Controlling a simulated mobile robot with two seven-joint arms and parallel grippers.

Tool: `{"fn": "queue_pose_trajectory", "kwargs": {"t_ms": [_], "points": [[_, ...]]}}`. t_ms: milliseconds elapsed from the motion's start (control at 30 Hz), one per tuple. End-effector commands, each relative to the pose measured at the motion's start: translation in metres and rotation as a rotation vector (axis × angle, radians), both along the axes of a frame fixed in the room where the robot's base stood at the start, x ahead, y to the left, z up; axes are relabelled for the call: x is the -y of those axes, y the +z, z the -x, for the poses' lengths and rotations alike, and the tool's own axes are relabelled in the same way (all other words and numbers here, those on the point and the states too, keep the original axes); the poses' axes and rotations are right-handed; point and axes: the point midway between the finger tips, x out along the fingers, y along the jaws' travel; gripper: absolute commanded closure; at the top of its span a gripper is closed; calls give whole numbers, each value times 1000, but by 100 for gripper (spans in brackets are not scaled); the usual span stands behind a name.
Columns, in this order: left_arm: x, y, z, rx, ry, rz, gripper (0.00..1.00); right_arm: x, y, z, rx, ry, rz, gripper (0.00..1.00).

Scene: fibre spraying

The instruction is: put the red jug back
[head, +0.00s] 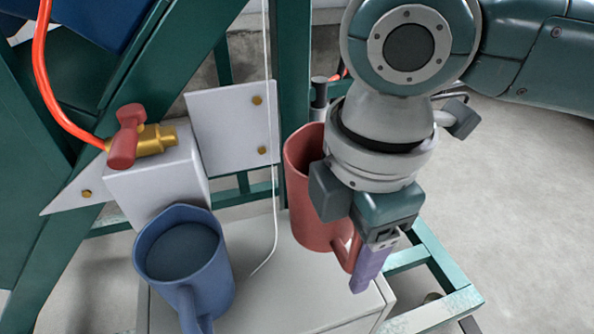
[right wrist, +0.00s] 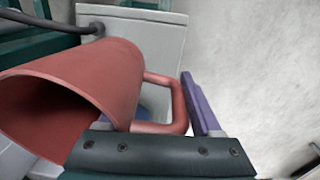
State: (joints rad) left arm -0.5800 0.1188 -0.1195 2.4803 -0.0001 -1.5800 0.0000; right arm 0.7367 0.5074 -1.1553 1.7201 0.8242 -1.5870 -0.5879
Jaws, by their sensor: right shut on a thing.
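The red jug (head: 310,200) is upright at the right side of the white box top (head: 262,298). I cannot tell whether its base touches the box. My right gripper (head: 362,265) is shut on the jug's handle, at the jug's right. My left gripper is not in view.
A blue jug (head: 180,262) with dark contents stands on the left of the white box, below a brass tap (head: 150,138) with a red handle. Green frame bars (head: 440,262) stand around the box.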

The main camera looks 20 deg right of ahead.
Motion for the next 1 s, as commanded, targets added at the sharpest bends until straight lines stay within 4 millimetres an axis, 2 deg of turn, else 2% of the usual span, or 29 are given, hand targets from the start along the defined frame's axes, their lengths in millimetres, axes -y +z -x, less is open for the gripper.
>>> {"fn": "queue_pose_trajectory", "kwargs": {"t_ms": [33, 267, 500, 900, 933, 1000], "points": [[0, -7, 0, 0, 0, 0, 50, 0, -12, 0, 0, 0, 1, 100], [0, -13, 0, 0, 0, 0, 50, 0, -29, 0, 0, 0, 0, 100], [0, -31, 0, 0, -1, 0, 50, 0, -64, 0, 1, -1, 1, 100], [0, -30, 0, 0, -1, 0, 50, 0, -68, 0, 1, 0, -1, 100], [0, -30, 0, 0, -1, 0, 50, 0, -68, 0, 1, 0, 0, 32], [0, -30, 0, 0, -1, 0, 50, 0, -67, 0, 1, 0, 0, 24]]}}
